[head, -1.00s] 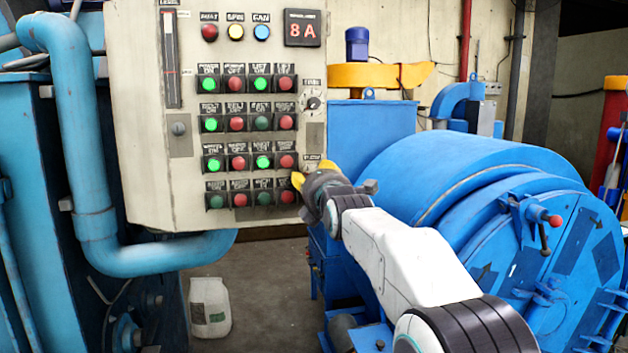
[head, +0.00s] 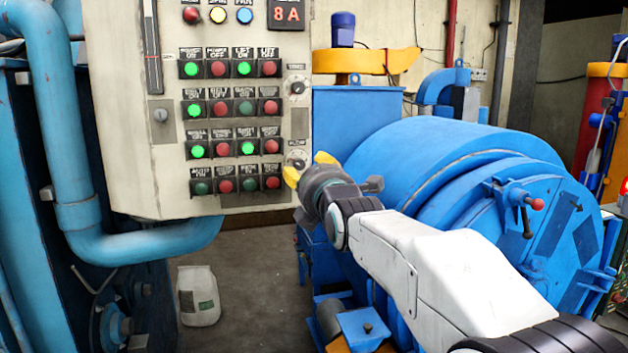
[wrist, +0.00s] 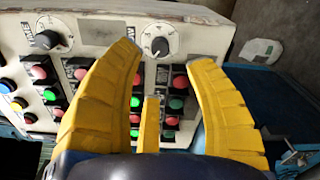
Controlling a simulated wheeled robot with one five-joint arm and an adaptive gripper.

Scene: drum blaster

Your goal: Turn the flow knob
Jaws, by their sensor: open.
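The flow knob (head: 298,159) is the lower of two dials at the right edge of the grey control panel (head: 119,120). It has a pale round dial plate with a dark centre. In the wrist view the flow knob (wrist: 159,46) shows past my fingers, in the gap between the yellow fingertips. The wrist view shows the fingers of my gripper (wrist: 164,53) wide apart. Whether a fingertip touches the knob cannot be told.
The upper dial (head: 297,87) is above the flow knob. Rows of lit push buttons (head: 247,108) are close at its left. A blue drum (head: 450,180) stands at the right.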

